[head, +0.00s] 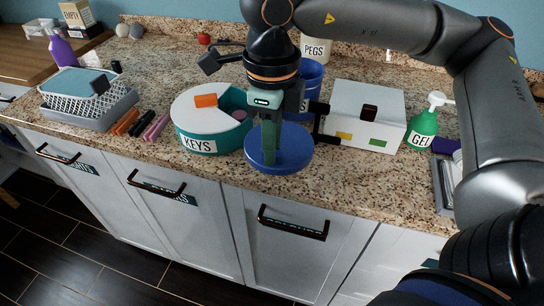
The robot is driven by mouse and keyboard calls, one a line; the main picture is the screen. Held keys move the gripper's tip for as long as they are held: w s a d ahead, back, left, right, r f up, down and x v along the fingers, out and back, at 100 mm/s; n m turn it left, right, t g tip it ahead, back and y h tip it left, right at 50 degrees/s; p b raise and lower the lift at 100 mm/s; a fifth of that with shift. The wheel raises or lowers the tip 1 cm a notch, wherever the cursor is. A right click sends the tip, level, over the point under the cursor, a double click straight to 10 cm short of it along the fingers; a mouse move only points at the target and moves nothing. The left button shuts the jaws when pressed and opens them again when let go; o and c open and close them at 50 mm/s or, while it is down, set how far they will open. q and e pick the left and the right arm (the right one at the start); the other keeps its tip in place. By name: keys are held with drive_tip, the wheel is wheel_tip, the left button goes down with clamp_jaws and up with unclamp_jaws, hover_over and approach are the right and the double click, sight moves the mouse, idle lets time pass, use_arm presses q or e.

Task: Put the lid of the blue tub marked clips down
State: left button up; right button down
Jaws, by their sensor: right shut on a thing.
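My right gripper (270,143) points down and is shut on the round blue lid (297,153). The lid is nearly level, in front of the blue tub and near the counter's front edge. I cannot tell whether it touches the counter. The blue tub (313,77) stands upright behind the gripper, with its top apparently uncovered. The gripper hides much of the tub's front and most of its label. My left gripper is not in view.
The round teal KEYS container (188,136) is close on the left of the lid. A white box with coloured patches (365,105) stands close on the right. A green GEL bottle (423,130) is farther right. Pens (142,124) and a white basket (82,98) lie left.

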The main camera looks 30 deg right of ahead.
drive_tip(key=w+f, duration=0.1)
drive_tip(key=d+f, duration=0.1)
drive_tip(key=w+f, duration=0.1)
drive_tip(key=f, duration=0.1)
drive_tip(key=shift+w+d, duration=0.35)
drive_tip(key=shift+d, duration=0.05)
wheel_tip(320, 180, down, 3)
drive_tip(key=shift+w+d+f, duration=0.1)
drive_tip(key=shift+w+f, duration=0.05)
drive_tip(key=shift+f, duration=0.05)
drive_tip(key=shift+f, duration=0.25)
drive_tip(key=c, duration=0.8)
unclamp_jaws()
drive_tip(key=shift+r, duration=0.15)
